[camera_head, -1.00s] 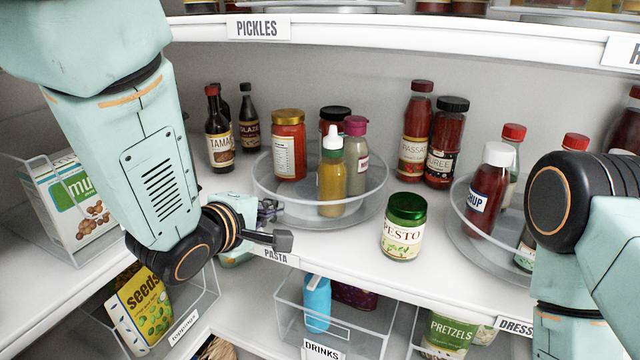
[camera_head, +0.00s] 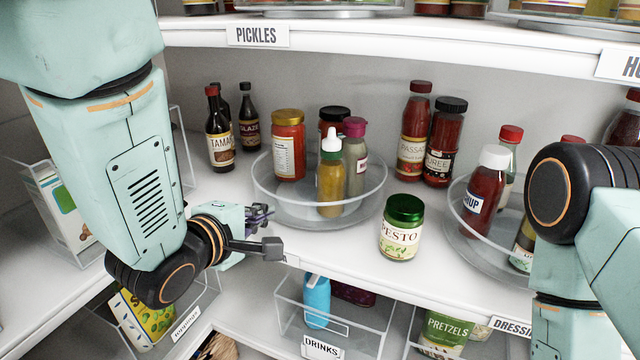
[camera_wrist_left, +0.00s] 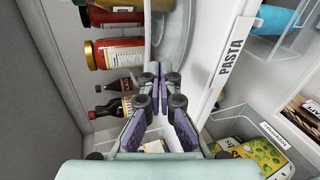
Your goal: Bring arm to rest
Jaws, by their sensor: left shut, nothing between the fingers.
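My left arm (camera_head: 145,180) comes in from the left and bends at a black joint in front of the shelf. My left gripper (camera_head: 262,214) is in front of the shelf's left part, left of the clear turntable (camera_head: 275,212). In the left wrist view the left gripper (camera_wrist_left: 157,92) shows its fingers brought together, with nothing between them. My right arm (camera_head: 570,190) fills the right edge of the head view. Its gripper is out of view.
The turntable carries a red-sauce jar (camera_head: 288,145) and squeeze bottles. A pesto jar (camera_head: 402,228) stands on open shelf to its right. Dark bottles (camera_head: 219,130) stand behind. Clear bins, one labelled DRINKS (camera_head: 322,347), sit below. The PICKLES shelf edge (camera_head: 400,38) runs above.

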